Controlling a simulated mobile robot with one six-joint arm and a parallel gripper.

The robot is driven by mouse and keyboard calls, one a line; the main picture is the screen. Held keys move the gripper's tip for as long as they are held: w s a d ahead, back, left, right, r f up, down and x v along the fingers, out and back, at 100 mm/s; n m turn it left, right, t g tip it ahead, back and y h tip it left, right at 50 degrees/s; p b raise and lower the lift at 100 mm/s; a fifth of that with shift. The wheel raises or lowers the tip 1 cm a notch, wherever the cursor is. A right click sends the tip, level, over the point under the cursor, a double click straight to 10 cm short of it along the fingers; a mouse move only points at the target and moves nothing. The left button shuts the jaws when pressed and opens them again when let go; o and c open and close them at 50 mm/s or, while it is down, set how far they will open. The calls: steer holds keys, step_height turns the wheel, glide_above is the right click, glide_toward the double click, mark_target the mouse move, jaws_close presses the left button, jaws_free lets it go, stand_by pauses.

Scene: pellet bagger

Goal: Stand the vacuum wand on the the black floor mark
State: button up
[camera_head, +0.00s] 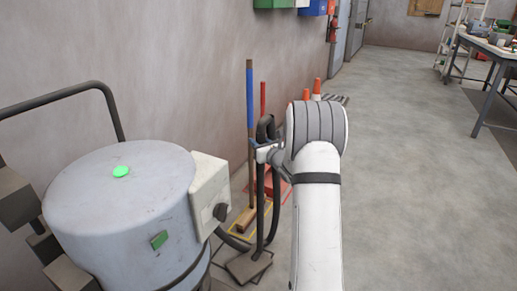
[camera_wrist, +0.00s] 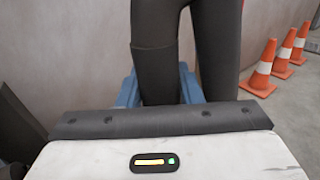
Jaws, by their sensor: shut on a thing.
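The vacuum wand (camera_head: 260,195) is a dark upright tube with a curved top, and a dark hose loops beside it. My gripper (camera_head: 261,149) is shut on its upper part. In the wrist view, the dark wand (camera_wrist: 156,70) stands between the blue fingers of my gripper (camera_wrist: 158,92). The wand's flat dark foot (camera_head: 246,265) is low at the floor beside the vacuum drum. Dark flat shapes overlap there; I cannot tell the black floor mark's edge from the foot, nor whether the foot touches the floor.
The grey vacuum drum (camera_head: 120,215) with a green button stands at left. A blue-handled broom (camera_head: 250,110) and a red-handled tool (camera_head: 263,98) stand by the wall behind the wand. Orange cones (camera_wrist: 262,70) stand beyond. The floor at right (camera_head: 410,190) is clear up to a table (camera_head: 490,44).

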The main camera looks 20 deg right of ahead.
steer(key=shift+f, duration=0.3)
steer(key=shift+f, duration=0.2)
steer(key=o, duration=1.1)
steer(key=shift+c, duration=0.2)
steer(key=shift+s+r, duration=0.1)
steer(key=shift+r, duration=0.1)
steer(key=s+p, duration=0.2)
steer(key=s, duration=1)
steer(key=shift+d+p, duration=0.3)
steer(key=shift+d, duration=0.15)
